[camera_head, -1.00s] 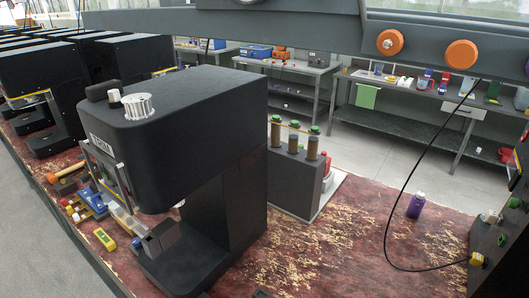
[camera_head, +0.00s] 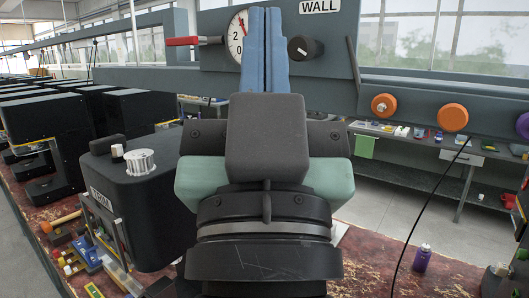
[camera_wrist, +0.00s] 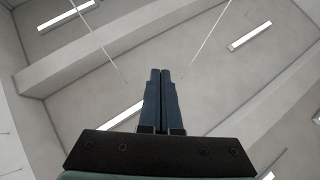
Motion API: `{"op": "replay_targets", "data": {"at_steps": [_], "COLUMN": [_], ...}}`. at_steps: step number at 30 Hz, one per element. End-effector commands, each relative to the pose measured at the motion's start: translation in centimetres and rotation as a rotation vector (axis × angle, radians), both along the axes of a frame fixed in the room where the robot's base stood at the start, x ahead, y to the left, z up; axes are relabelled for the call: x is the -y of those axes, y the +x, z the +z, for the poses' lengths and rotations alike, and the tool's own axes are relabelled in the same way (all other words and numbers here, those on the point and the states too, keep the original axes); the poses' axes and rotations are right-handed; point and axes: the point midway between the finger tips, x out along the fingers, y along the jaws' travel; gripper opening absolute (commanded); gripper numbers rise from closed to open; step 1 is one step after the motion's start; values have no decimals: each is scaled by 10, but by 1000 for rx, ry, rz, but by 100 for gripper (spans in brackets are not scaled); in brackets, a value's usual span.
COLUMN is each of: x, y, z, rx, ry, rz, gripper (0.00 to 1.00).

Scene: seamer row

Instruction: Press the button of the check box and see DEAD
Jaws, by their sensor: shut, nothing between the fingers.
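My gripper (camera_head: 264,12) stands upright in the middle of the head view. Its two blue fingers are pressed together with nothing between them, pointing up in front of the grey overhead beam. In the wrist view my gripper (camera_wrist: 160,72) is also shut, with only ceiling and lights behind it. I cannot make out which thing is the check box, its button or any DEAD reading. A dark unit (camera_head: 519,222) at the right edge is cut off by the frame, so I cannot tell what it is.
The grey beam (camera_head: 330,62) carries a dial (camera_head: 237,36), a red lever (camera_head: 196,41), a black knob (camera_head: 302,47), a WALL label (camera_head: 320,6) and orange knobs (camera_head: 384,105). The black TRIM machine (camera_head: 145,200) stands left. A purple bottle (camera_head: 422,258) stands on the red bench.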

Motion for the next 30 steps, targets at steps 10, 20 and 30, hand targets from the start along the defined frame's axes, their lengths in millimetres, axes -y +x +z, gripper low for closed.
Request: {"op": "replay_targets", "data": {"at_steps": [10,20,30], "x": [0,0,0], "y": [-22,-21,-21], "z": [19,18,18], "rx": [64,62,61], "ry": [-24,-22,-22], "rz": [-23,-22,-22], "gripper": [0,0,0]}}
